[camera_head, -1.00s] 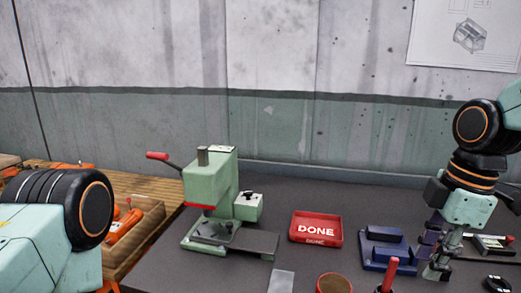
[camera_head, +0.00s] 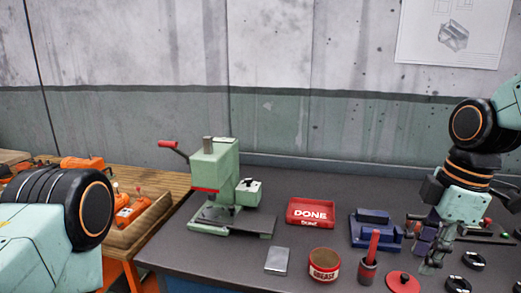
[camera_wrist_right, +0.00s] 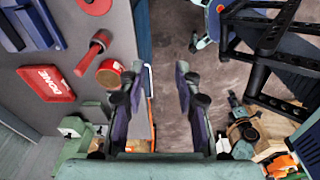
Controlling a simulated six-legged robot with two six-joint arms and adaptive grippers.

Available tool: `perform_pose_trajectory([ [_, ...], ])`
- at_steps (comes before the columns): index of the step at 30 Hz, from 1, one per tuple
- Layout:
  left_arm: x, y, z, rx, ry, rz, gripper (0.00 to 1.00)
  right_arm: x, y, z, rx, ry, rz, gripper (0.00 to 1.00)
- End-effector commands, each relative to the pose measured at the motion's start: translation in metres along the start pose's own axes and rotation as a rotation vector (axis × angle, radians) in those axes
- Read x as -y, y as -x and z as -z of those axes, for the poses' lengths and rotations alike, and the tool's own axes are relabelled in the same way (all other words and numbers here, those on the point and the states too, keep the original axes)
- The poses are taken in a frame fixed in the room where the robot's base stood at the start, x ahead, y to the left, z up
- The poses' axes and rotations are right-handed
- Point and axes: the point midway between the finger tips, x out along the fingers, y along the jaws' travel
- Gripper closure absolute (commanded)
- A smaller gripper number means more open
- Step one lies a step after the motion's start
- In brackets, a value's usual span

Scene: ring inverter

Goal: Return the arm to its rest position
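My right arm comes in from the right in the head view, and its gripper (camera_head: 432,248) hangs downward over the right part of the bench. In the right wrist view the same gripper (camera_wrist_right: 160,95) has its two fingers well apart, with only floor and the bench edge between them. It is open and empty. My left arm shows only as a large joint and pale green link at the left of the head view. Its gripper is not seen there.
The dark bench (camera_head: 165,255) holds a green press (camera_head: 215,170), a red DONE tray (camera_head: 311,212), a blue fixture (camera_head: 375,232), a grease tin (camera_head: 324,265), a red-handled tool (camera_head: 370,260), a red disc (camera_head: 403,282) and black rings (camera_head: 473,260). A wooden crate (camera_head: 150,225) stands left.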

Motion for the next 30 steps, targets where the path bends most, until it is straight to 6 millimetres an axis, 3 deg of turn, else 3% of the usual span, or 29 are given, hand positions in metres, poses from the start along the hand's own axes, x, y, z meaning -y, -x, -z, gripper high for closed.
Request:
perform_pose_trajectory([
  [12,0.0,0.0,0.0,0.0,0.0,0.0,0.6,-0.053,-0.004,0.032,-0.193,-0.397,-0.263,0.67],
  [16,0.0,-0.003,0.0,0.0,0.0,0.0,0.6,-0.062,-0.029,0.041,-0.278,-0.579,-0.323,0.67],
  [20,0.0,-0.009,0.0,0.0,0.0,0.0,0.6,-0.061,-0.077,0.044,-0.351,-0.791,-0.354,0.67],
  [23,0.0,-0.014,0.0,0.0,0.0,0.0,0.6,-0.048,-0.125,0.04,-0.382,-0.947,-0.356,0.67],
  [26,0.0,-0.021,0.0,0.0,0.0,0.0,0.6,-0.023,-0.179,0.029,-0.387,-1.099,-0.348,0.67],
  [30,0.0,-0.029,0.0,0.0,0.0,0.0,0.6,0.025,-0.246,0.009,-0.348,-1.253,-0.326,0.67],
])
